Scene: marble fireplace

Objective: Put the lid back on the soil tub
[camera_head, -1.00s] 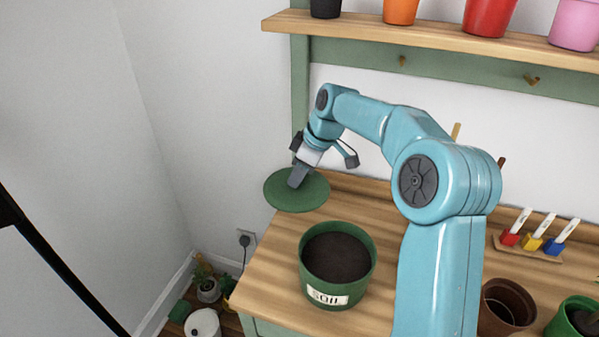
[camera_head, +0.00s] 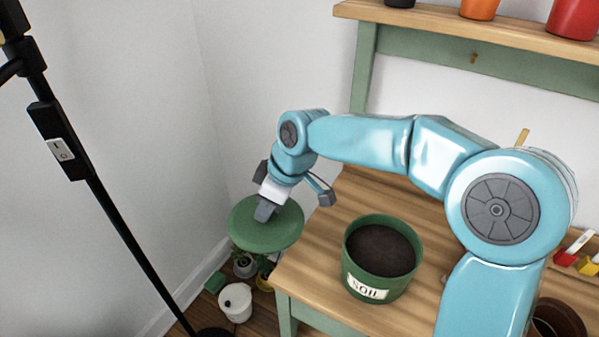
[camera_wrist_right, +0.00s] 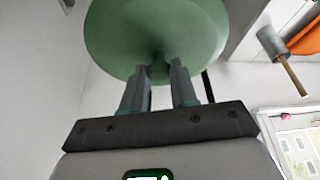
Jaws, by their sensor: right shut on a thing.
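The green soil tub (camera_head: 372,284) stands upright and open on the bench, dark soil showing inside and a "SOIL" label on its front. My right gripper (camera_head: 264,211) is shut on the round green lid (camera_head: 285,232) and holds it to the left of the tub, near the bench's left edge. In the right wrist view the lid (camera_wrist_right: 155,30) is beyond my gripper's two fingers (camera_wrist_right: 158,75), which close on its middle. My left gripper is not in view.
The wooden bench (camera_head: 330,235) has bare room around the tub. A brown pot (camera_head: 556,322) and a marker rack (camera_head: 575,258) are at right. A black stand (camera_head: 110,205) rises at left. Plants and a white pot (camera_head: 235,302) sit on the floor.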

